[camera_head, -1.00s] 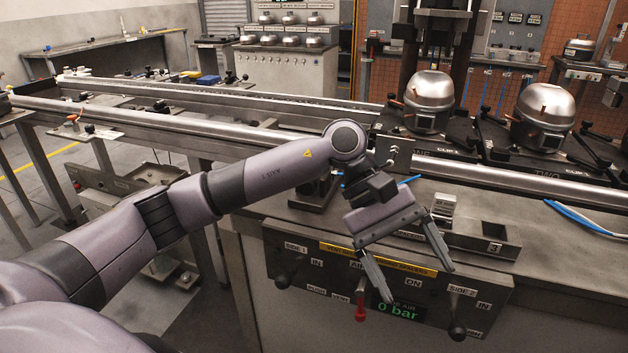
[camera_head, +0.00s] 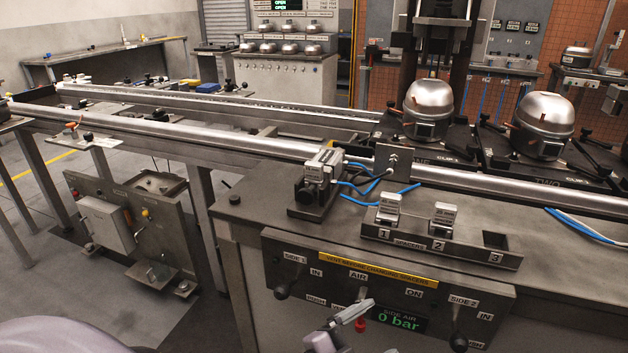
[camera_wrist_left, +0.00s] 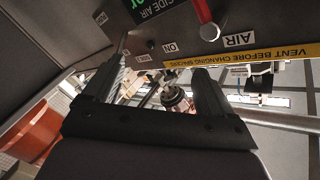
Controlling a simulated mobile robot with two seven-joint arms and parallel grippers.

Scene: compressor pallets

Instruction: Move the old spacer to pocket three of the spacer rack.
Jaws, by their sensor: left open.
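The spacer rack (camera_head: 402,240) is a long metal tray on the bench, with pockets numbered 1, 2 and 3. One labelled metal spacer (camera_head: 388,209) stands in pocket one and another spacer (camera_head: 443,219) in pocket two. Pocket three (camera_head: 495,241) looks empty. A labelled block (camera_head: 323,166) sits in a dark fixture left of the rack; I cannot tell which piece is the old spacer. In the left wrist view my left gripper (camera_wrist_left: 160,72) is open with nothing between its fingers, near the front panel. My right gripper is not in view.
The front panel (camera_head: 385,290) below the rack has knobs, a red lever (camera_head: 360,322) and a display reading 0 bar. Blue hoses (camera_head: 372,190) lie between fixture and rack. Domed compressors (camera_head: 428,108) stand behind the rail (camera_head: 240,140).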

